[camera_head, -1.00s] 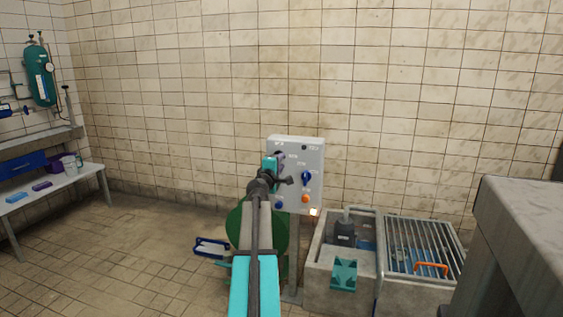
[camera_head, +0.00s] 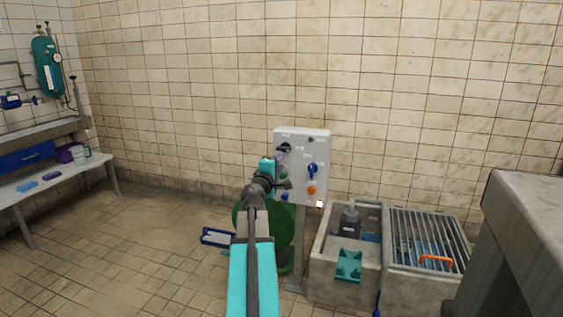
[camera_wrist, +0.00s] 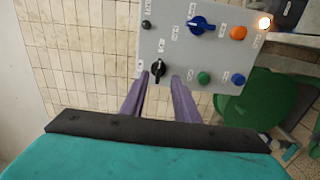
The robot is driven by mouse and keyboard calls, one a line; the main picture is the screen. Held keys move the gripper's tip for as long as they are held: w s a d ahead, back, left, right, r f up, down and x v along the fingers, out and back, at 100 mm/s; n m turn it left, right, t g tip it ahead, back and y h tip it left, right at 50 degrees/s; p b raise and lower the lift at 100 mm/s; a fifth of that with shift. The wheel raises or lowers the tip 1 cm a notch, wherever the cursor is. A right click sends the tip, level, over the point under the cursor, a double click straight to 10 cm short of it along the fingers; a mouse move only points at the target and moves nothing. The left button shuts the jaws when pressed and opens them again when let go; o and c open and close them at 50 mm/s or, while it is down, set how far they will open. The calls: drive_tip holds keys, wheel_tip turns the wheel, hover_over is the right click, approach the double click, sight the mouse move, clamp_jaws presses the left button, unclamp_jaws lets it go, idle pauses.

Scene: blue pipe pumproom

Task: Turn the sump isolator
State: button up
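A grey control panel (camera_head: 319,150) stands on a post against the wall. In the wrist view it carries a black rotary switch (camera_wrist: 158,68) and a larger blue rotary switch (camera_wrist: 200,25); the blue switch also shows in the head view (camera_head: 312,170). The labels are too small to read, so I cannot tell which switch is the sump isolator. My gripper (camera_wrist: 160,77) is open, its two purple fingers pointing at the panel. In the wrist view the black switch appears between and just beyond the fingertips. Contact cannot be told.
The panel also has an orange button (camera_wrist: 238,32), a green button (camera_wrist: 203,77), a blue button (camera_wrist: 238,78) and a lit lamp (camera_wrist: 264,22). A concrete sump (camera_head: 325,275) with a grating (camera_head: 425,240) stands right of the post. A bench (camera_head: 70,176) is at left.

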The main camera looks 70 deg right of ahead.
drive_tip(key=shift+a, duration=0.45)
idle(0.3)
